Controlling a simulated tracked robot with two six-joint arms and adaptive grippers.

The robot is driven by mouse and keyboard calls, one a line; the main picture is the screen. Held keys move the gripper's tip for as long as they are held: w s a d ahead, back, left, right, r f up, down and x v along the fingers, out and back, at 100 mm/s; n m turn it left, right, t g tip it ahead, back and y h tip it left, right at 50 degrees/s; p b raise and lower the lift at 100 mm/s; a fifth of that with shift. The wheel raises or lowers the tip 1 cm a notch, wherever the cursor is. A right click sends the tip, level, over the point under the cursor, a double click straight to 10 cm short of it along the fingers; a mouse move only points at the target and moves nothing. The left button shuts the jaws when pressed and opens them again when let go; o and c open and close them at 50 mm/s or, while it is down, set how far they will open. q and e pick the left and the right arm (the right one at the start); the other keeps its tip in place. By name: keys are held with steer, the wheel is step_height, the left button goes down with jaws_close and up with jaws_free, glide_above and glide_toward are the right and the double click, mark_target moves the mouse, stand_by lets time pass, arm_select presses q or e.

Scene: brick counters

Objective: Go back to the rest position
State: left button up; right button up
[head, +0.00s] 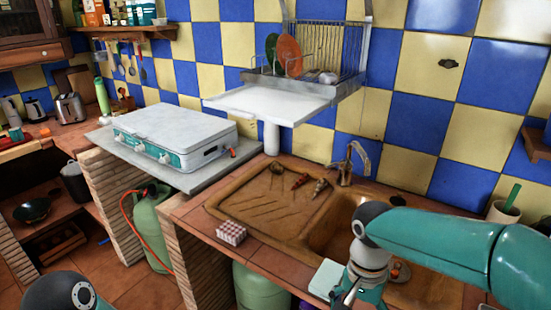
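My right arm comes in from the right, and its wrist hangs down over the front edge of the wooden sink counter (262,207). The top of my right gripper (356,297) shows at the bottom edge of the head view. Its fingertips are cut off, so I cannot tell whether it is open or shut or holds anything. Of my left arm only a dark rounded joint shows at the bottom left corner. My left gripper is out of view.
A camping stove (175,135) with its lid down stands on a grey slab. A dish rack (310,55) hangs above the counter. A red-and-white box (231,233) sits near the counter's front edge. A green gas bottle (153,228) stands below. The sink basin (333,225) is partly hidden.

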steer(key=s+a+f+n+g+y, duration=0.1)
steer(key=s+a+f+y, duration=0.1)
steer(key=s+f, duration=0.6)
steer(key=s+a+f+n+y, duration=0.1)
steer(key=s+f, duration=0.4)
steer(key=f, duration=0.6)
steer(key=s+a+f+n+g+y, duration=0.1)
steer(key=s+a+f+y, duration=0.1)
steer(key=s+f, duration=0.6)
steer(key=w+d+f+n+t, duration=0.1)
steer(key=w+f+n+t, duration=0.1)
steer(key=w, duration=0.5)
steer(key=shift+w+f+n+t+h, duration=0.3)
steer(key=shift+f+t+h, duration=0.15)
steer(key=shift+t, duration=0.55)
